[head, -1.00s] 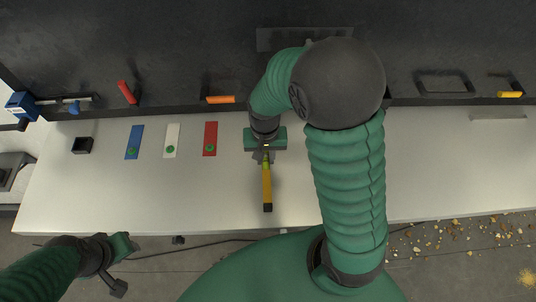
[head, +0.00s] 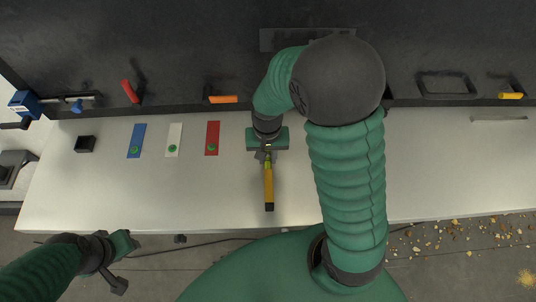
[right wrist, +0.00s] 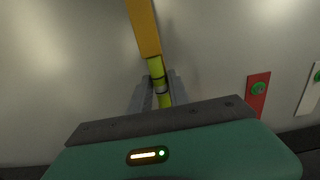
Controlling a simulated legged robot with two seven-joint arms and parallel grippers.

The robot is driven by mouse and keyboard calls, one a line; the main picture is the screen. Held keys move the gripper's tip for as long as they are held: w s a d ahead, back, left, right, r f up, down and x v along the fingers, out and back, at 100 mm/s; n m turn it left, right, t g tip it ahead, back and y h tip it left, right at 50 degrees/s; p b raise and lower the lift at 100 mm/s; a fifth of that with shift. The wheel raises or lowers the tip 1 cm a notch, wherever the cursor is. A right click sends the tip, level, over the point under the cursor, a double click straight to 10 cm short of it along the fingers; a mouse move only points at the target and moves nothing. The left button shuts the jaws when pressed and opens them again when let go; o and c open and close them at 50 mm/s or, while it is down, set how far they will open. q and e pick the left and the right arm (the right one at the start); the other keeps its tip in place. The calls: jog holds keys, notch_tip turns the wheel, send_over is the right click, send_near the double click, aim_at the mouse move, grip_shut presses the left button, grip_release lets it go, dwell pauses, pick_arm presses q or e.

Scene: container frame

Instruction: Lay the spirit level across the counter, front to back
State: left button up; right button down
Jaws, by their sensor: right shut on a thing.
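The spirit level (head: 268,188) is a yellow bar with a dark end and a green vial section. It points front to back over the pale counter (head: 340,205). My right gripper (head: 267,156) is shut on it near its back end. In the right wrist view the level (right wrist: 146,30) runs away from the grey fingers (right wrist: 160,92), which close around the green vial part. I cannot tell whether the level touches the counter. My left gripper (head: 122,262) is in front of the counter at lower left, away from the level; its jaw opening is unclear.
Blue (head: 136,138), white (head: 174,136) and red (head: 212,134) strips with green discs lie left of the level. A small black box (head: 85,144) sits further left. A dark wall with orange (head: 223,99) and red (head: 130,91) handles stands behind. The counter's right side looks mostly clear.

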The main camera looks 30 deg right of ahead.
jog(key=shift+f, duration=0.15)
jog(key=shift+d+f+b, duration=0.3)
jog(key=shift+f+b, duration=0.05)
jog(key=shift+f, duration=0.1)
jog(key=c, duration=1.1)
grip_release()
jog(key=shift+a+r, duration=0.15)
jog(key=shift+a, duration=0.1)
jog(key=shift+c, duration=0.2)
jog(key=shift+d+r, duration=0.1)
jog(key=shift+r, duration=0.3)
notch_tip(320, 180, up, 16)
jog(key=b, duration=0.2)
jog(key=shift+b, duration=0.3)
